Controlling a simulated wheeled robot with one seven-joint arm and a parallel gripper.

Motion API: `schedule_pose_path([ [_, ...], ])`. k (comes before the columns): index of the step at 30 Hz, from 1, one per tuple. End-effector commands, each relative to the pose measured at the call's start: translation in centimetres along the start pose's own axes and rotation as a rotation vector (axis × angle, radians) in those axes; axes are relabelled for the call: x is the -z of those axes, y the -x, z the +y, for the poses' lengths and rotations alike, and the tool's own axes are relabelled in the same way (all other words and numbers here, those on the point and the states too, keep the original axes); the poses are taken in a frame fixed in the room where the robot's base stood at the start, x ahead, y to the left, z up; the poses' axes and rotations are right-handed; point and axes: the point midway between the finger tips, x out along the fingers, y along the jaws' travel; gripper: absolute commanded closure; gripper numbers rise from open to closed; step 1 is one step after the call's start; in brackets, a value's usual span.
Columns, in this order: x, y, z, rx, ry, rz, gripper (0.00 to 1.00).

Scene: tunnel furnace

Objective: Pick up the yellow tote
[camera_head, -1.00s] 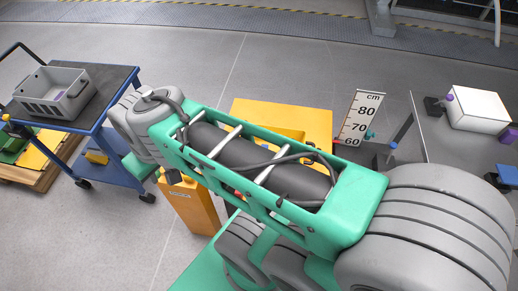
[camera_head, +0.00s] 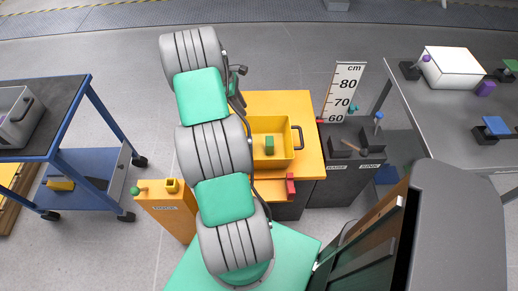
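The yellow tote (camera_head: 283,152) sits upright on a yellow-topped stand (camera_head: 285,101) near the middle of the view. A green block (camera_head: 269,145) lies inside it, and a dark handle (camera_head: 300,138) shows on its right side. My grey and green arm rises just left of the tote and hides its left side in part.
A blue cart (camera_head: 75,155) with a grey crate (camera_head: 18,128) stands at the left. An orange cabinet (camera_head: 167,214) is left of my arm. A dark cabinet (camera_head: 345,178) and a height scale (camera_head: 343,92) stand right of the tote. A grey table (camera_head: 437,108) is further right.

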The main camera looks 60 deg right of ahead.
Motion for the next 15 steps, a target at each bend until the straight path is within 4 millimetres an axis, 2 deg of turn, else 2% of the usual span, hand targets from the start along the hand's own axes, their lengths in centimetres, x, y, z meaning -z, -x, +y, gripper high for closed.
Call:
schedule_pose_path([
  [1, -1.1, -2.5, 0.5, 0.027, 0.016, -0.011, 0.71],
  [3, -2.3, -4.5, 0.7, 0.052, 0.042, -0.02, 0.71],
  [6, -3.0, -6.0, 0.7, 0.068, 0.059, -0.026, 0.71],
  [15, -3.2, -9.7, 0.3, 0.07, 0.062, -0.026, 0.71],
])
